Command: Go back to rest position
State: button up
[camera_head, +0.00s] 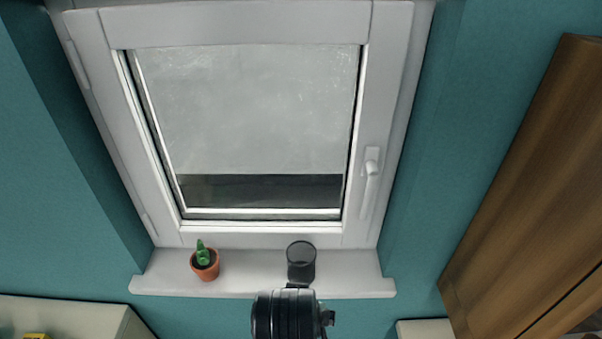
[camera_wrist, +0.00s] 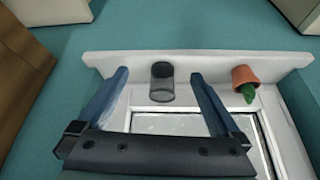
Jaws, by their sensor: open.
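My gripper (camera_wrist: 159,75) is open in the wrist view, its two blue-grey fingers spread wide with nothing gripped. A dark, see-through cup (camera_wrist: 162,84) appears between the fingers in that view; I cannot tell how far beyond the fingertips it is. In the head view the cup (camera_head: 301,260) stands upright on the white windowsill (camera_head: 345,274). The black end of my arm is at the bottom of the head view, in front of the cup, and hides a little around its base. The fingers cannot be made out there.
A small cactus in a terracotta pot (camera_head: 206,267) stands left of the cup on the sill. The white window (camera_head: 255,120) is closed, its handle (camera_head: 370,180) at right. A brown wooden cabinet (camera_head: 530,190) is at right. A pale surface (camera_head: 70,318) is at lower left.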

jog(key=w+r+t+b, duration=0.2)
jog(key=w+r+t, duration=0.3)
jog(key=r, duration=0.4)
jog(key=w+r+t+b, duration=0.2)
jog(key=w+r+t, duration=0.25)
jog(key=r, duration=0.45)
jog(key=s+r+t+b, duration=0.1)
jog(key=s+r+t, duration=0.3)
jog(key=r, duration=0.5)
jog(key=s+r+n+t+b, duration=0.1)
jog(key=s+r+t, duration=0.3)
jog(key=r, duration=0.5)
jog(key=s+r+t+b, duration=0.3)
jog(key=s+r+t, duration=0.1)
jog(key=r, duration=0.5)
jog(key=shift+s+d+y, duration=0.25)
jog(key=shift+s+y, duration=0.05)
jog(key=shift+s, duration=0.4)
jog(key=shift+t, duration=0.25)
